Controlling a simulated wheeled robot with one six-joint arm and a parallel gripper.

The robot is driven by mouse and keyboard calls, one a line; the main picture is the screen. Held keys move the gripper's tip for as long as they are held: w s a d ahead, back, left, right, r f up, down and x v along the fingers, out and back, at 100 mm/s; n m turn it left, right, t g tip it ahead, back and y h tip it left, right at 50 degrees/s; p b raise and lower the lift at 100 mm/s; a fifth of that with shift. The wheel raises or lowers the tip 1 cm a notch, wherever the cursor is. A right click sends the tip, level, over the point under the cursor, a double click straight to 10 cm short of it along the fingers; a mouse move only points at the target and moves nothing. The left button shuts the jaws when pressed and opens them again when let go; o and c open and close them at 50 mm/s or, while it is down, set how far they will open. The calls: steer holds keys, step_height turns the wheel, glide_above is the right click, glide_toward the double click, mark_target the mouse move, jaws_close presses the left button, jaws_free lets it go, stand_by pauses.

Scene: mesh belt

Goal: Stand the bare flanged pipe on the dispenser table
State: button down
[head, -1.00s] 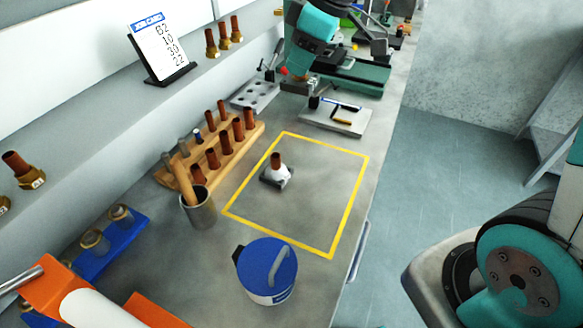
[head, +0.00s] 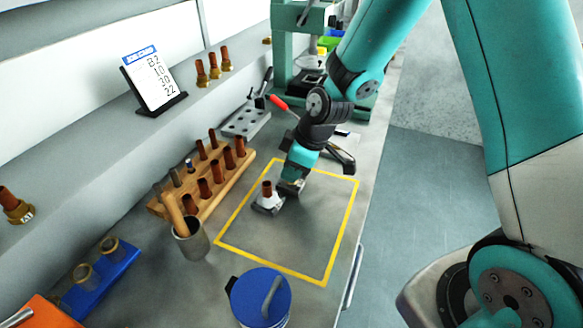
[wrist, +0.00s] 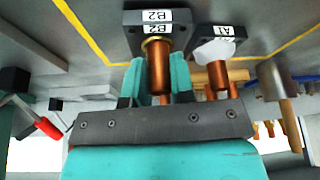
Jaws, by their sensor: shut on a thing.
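My gripper (wrist: 156,75) is shut on a bare copper pipe with a brass collar and a dark square flange labelled B2 (wrist: 130,42). In the head view, my gripper (head: 296,170) is low over the grey table (head: 308,225), inside the yellow outline, and mostly hides this pipe. I cannot tell whether the flange touches the table. A second copper pipe with a white wrap (head: 267,199) and a dark base stands just left of my gripper. It also shows in the wrist view (wrist: 215,50), labelled A1, apart from the held pipe.
A wooden rack (head: 163,208) of copper pipes and a metal cup (head: 192,245) stand left of the outline. A blue-lidded tub (head: 262,298) stands in front. A red-handled tool (head: 279,102) is behind. The outline's right and front parts are clear.

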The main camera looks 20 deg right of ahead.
steer(key=shift+f, duration=0.2)
steer(key=shift+f, duration=0.15)
steer(key=c, duration=1)
jaws_free()
